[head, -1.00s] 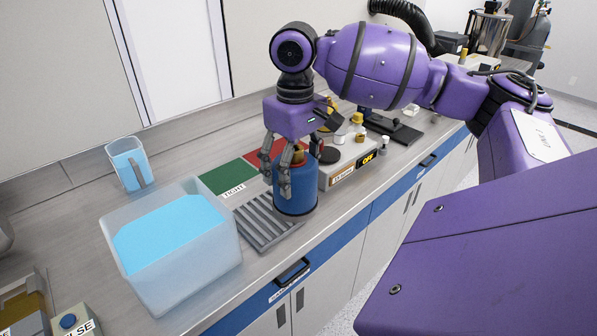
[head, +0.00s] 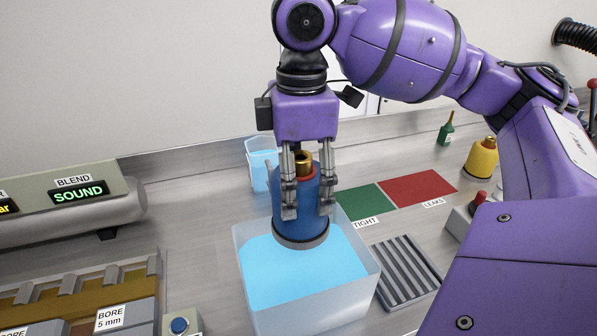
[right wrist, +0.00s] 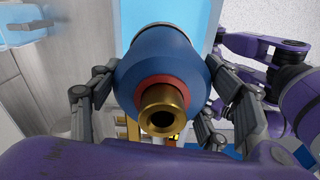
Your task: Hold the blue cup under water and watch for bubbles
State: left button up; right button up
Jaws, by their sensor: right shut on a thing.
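The blue cup (head: 300,215) is a blue cylinder with a dark grey lower rim, a red collar and a brass fitting on top. It also shows in the right wrist view (right wrist: 160,60), brass opening towards the camera. My right gripper (head: 307,212) points down and is shut on its sides, holding it upright. The cup is over the translucent tub (head: 310,318) of bright blue water (head: 285,275). Its lower rim appears above the water or near its surface; I cannot tell whether it touches.
A jug (head: 259,170) of blue water stands behind the tub. A green TIGHT mat (head: 364,202) and a red LEAKS mat (head: 419,188) lie behind right. A grey ribbed rack (head: 405,272) is right of the tub. A SOUND display (head: 79,195) and BORE blocks (head: 112,318) are at left.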

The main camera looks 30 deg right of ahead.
aim_at(302, 227)
jog(key=shift+a+n, duration=0.1)
jog(key=shift+n, duration=0.6)
jog(key=shift+s, duration=0.2)
notch_tip(302, 227, down, 4)
jog(key=b, duration=0.3)
jog(key=shift+r, duration=0.15)
jog(key=shift+f+b, duration=0.3)
jog(key=shift+f, duration=0.05)
jog(key=shift+s+f, duration=0.15)
jog(key=shift+f, duration=1.35)
notch_tip(302, 227, down, 2)
jog(key=shift+f, duration=0.1)
pick_arm(q)
notch_tip(302, 227, down, 5)
jog(key=s+a+b, duration=0.1)
jog(key=s, duration=0.1)
jog(key=shift+s+a+f+g+y, duration=0.15)
jog(key=shift+s+a+g+y, duration=0.15)
jog(key=shift+s, duration=0.05)
pick_arm(e)
notch_tip(302, 227, down, 10)
